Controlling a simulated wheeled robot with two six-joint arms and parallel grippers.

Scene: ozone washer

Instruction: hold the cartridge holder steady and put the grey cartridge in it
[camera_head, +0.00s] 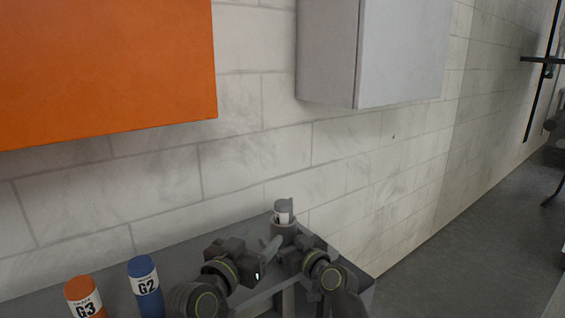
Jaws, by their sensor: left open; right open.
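The grey cartridge (284,208), with a grey cap and a white label, stands roughly upright with its lower part inside the grey cylindrical cartridge holder (283,231) near the back of the table. How deep it sits I cannot tell. My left gripper (271,247) is open just left of and in front of the holder, apart from the cartridge. My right gripper (297,246) is open close to the holder's right front side. Whether its fingers touch the holder is hidden by the gripper bodies.
An orange cartridge marked G3 (85,297) and a blue cartridge marked G2 (145,285) stand on the grey table (190,248) at the left. A tiled wall rises behind. An orange cabinet (100,65) and a grey cabinet (400,50) hang above.

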